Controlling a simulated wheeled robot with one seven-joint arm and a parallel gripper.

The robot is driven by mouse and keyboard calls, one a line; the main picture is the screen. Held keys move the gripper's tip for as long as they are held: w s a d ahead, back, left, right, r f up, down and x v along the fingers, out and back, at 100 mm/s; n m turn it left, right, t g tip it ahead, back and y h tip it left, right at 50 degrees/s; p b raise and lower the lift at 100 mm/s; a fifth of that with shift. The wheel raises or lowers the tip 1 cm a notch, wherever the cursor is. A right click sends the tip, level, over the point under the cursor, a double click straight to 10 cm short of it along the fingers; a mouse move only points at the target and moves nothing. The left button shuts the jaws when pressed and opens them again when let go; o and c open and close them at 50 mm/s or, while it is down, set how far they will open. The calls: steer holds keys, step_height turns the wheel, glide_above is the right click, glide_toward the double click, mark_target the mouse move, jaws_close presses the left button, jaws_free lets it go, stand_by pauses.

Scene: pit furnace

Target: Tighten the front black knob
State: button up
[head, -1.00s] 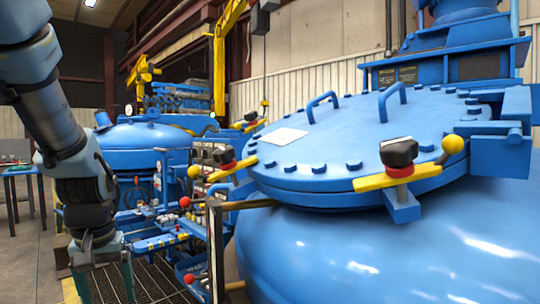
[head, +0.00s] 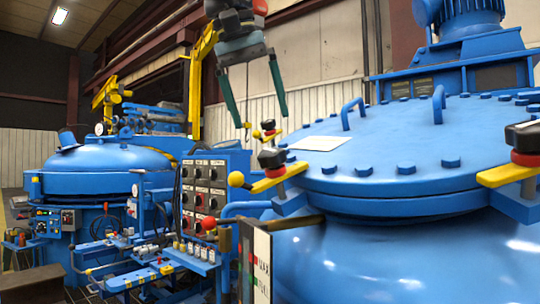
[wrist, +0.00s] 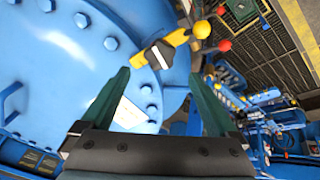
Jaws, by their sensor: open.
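A black knob with a red collar on a yellow lever (head: 268,186) sits at the lid's left rim in the head view. The same black knob (wrist: 158,55) shows between and just beyond my fingertips in the wrist view. Another black knob (head: 522,138) on a yellow lever is at the lid's right front, cut by the picture edge. Which one is the front knob, I cannot tell for sure. My gripper (head: 261,126) is open and empty, fingers pointing down, above the left-rim knob and apart from it. It also shows in the wrist view (wrist: 160,75).
The big blue lid (head: 400,145) has bolts, two raised handles and a white sheet (head: 318,143). A third knob (head: 268,125) is farther back. A control panel (head: 204,195) and a red ball (head: 209,223) stand left of the vessel.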

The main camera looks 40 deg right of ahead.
mark_target(270, 150)
steer(key=x, duration=0.8)
steer(key=shift+f, duration=0.25)
steer(key=shift+c, duration=0.3)
steer(key=c, duration=1.3)
